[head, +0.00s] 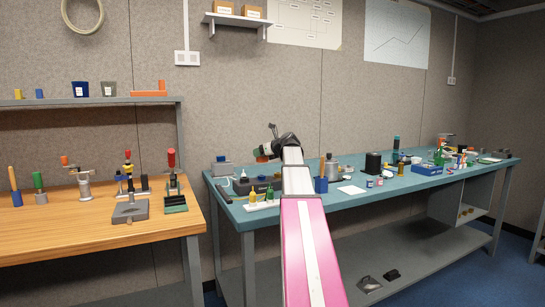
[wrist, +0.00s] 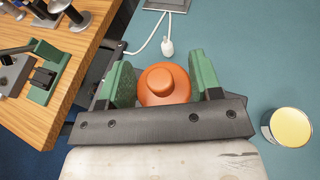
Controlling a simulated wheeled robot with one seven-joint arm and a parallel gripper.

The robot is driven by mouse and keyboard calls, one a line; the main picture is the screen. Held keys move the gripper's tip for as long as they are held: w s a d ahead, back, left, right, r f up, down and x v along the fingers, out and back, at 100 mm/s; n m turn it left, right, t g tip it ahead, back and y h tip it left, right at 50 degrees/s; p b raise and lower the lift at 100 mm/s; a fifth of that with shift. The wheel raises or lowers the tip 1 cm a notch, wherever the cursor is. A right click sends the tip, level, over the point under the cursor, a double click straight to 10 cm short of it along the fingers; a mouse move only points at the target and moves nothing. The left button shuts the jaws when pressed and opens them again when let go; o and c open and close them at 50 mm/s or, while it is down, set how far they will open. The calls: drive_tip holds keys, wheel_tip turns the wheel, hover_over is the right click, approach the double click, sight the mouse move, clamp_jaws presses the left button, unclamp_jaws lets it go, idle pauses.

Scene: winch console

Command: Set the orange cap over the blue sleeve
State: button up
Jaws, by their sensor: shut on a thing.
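The orange cap (wrist: 161,86) is round with a raised knob and sits between the green fingers of my gripper (wrist: 160,74) in the wrist view. My gripper is shut on it. In the head view my gripper (head: 266,146) is held above the back left part of the teal bench (head: 408,186), with a bit of orange at its tip. I cannot pick out the blue sleeve for certain; a small blue piece (head: 221,159) sits on a grey box at the bench's back left. The wrist view shows no blue sleeve under the cap.
A wooden bench (head: 100,233) with clamps and knobbed tools stands at left; its edge shows in the wrist view. A yellow-topped round container (wrist: 291,127) stands right of my gripper. A white cable (wrist: 150,35) lies ahead. Several bottles and boxes crowd the teal bench.

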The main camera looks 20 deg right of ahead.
drive_tip(key=shift+w+a+f, duration=0.15)
drive_tip(key=shift+w, duration=0.15)
drive_tip(key=shift+f, duration=4.25)
drive_tip(key=o, duration=1)
drive_tip(key=shift+r, duration=0.15)
drive_tip(key=shift+r, duration=3.85)
